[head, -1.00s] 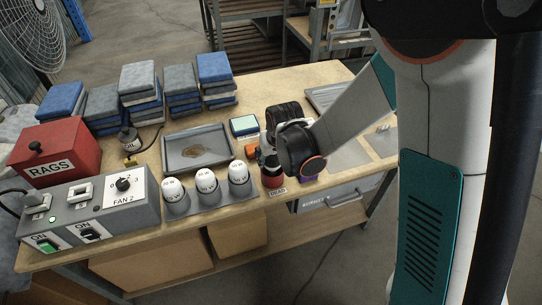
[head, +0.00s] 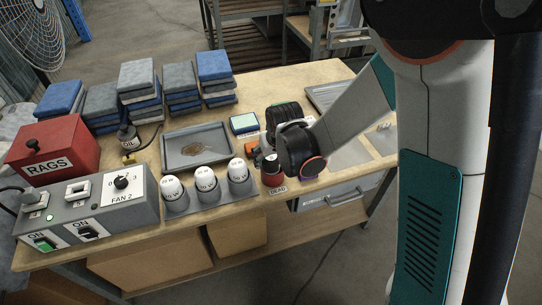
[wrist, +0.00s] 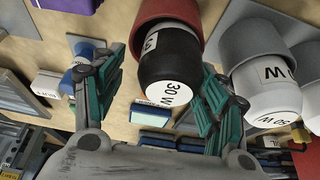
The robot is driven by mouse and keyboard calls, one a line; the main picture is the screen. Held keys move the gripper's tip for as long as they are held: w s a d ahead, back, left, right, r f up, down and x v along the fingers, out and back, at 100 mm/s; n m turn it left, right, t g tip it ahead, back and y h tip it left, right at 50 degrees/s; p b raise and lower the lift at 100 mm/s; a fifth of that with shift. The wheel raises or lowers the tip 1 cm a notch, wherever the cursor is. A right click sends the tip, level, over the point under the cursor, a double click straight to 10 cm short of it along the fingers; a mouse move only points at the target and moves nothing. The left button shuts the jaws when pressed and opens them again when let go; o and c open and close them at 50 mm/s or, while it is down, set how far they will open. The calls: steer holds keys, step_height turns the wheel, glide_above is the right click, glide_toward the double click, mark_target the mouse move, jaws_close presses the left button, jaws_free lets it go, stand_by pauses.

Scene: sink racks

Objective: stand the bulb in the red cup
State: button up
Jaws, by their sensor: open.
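The red cup (head: 272,178) stands at the front edge of the bench, right of the grey cups, with a "DEAD" label before it. In the wrist view the red cup (wrist: 165,12) holds a black bulb (wrist: 165,62) marked "30 W", its rounded top toward my camera. The bulb's lower part is hidden inside the cup. My gripper (wrist: 155,70) is open, one finger on either side of the bulb, with a clear gap on the left and the right finger close to it. In the head view my wrist hides most of the gripper.
White bulbs stand in grey cups (head: 209,196) just left of the red cup; one grey cup (wrist: 250,42) is close to my right finger. A grey tray (head: 165,160), a blue-topped box (head: 243,124) and the fan switch box (head: 95,208) also occupy the bench.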

steer(key=shift+r+p, duration=0.4)
steer(key=shift+r, duration=0.1)
steer(key=p+v, duration=0.5)
steer(key=v, duration=0.7)
steer(key=shift+r, duration=0.15)
steer(key=shift+d, duration=0.1)
